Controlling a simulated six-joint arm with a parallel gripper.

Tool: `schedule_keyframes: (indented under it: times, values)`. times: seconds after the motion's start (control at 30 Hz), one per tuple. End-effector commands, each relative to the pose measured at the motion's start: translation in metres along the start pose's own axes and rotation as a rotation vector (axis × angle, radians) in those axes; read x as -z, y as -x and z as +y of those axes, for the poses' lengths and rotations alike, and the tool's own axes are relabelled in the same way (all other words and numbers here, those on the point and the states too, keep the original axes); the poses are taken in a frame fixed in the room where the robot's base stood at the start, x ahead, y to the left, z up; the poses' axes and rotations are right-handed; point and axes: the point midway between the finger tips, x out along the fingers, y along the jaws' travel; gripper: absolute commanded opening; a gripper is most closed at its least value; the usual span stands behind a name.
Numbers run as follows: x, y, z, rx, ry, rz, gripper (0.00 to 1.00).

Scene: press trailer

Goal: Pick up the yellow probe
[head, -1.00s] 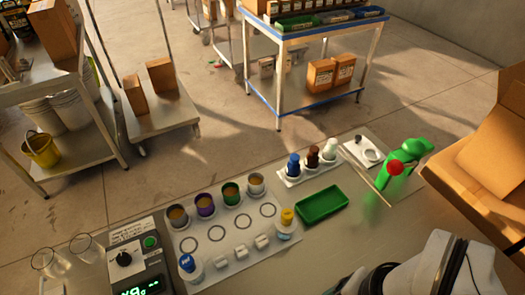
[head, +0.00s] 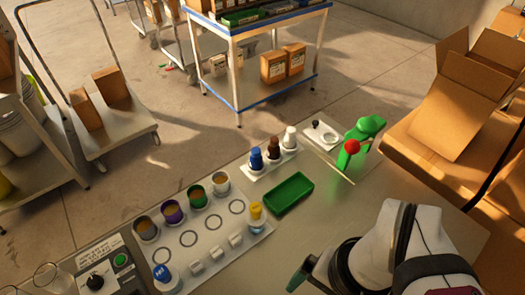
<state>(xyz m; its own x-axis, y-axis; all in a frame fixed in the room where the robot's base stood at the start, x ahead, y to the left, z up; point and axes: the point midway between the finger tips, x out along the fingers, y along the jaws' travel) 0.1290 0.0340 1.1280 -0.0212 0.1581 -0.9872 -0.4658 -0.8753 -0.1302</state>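A thin pale-yellow rod (head: 328,167), perhaps the yellow probe, lies slanting in front of a green hand press (head: 351,154) with a red ball knob (head: 352,146). A clear bottle with a yellow cap (head: 255,212) stands upright at the right corner of a white tray. My white and black arm comes in at the bottom right. A dark, green-edged part at its left end looks like my gripper (head: 301,277). It is well apart from the rod and the bottle, over the bench's front. Its fingers are not clear, and nothing shows in it.
The white tray (head: 190,258) holds several coloured cups, printed rings, small white blocks and a blue-capped bottle. An empty green tray (head: 290,193) lies beside it. Behind is a rack of blue, brown and white bottles (head: 273,151). Cardboard boxes (head: 455,125) stand at the right.

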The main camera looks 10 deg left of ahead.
Motion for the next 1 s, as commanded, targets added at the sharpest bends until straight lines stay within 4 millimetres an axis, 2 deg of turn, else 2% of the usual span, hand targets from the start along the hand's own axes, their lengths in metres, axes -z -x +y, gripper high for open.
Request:
schedule_keyframes:
  times: [0.23,0.27,0.33,0.37,0.4,0.47,0.5,0.6,0.7,0.77,0.87,1.0]
  values:
    - [0.001,0.001,-0.001,-0.001,0.007,0.000,1.00]
    - [0.004,0.003,-0.004,-0.004,0.032,0.000,1.00]
    - [0.024,0.012,-0.021,-0.023,0.181,-0.002,1.00]
    - [0.038,0.018,-0.034,-0.036,0.283,-0.001,1.00]
    - [0.058,0.022,-0.056,-0.056,0.443,-0.003,1.00]
    - [0.086,0.024,-0.093,-0.086,0.691,-0.005,1.00]
    - [0.102,0.020,-0.119,-0.105,0.849,-0.008,1.00]
    - [0.129,0.005,-0.176,-0.145,1.174,-0.013,1.00]
    - [0.140,-0.010,-0.210,-0.168,1.365,-0.018,1.00]
    - [0.142,-0.017,-0.218,-0.174,1.417,-0.020,1.00]
    - [0.144,-0.039,-0.216,-0.176,1.431,-0.023,1.00]
    - [0.148,-0.080,-0.210,-0.176,1.427,-0.025,1.00]
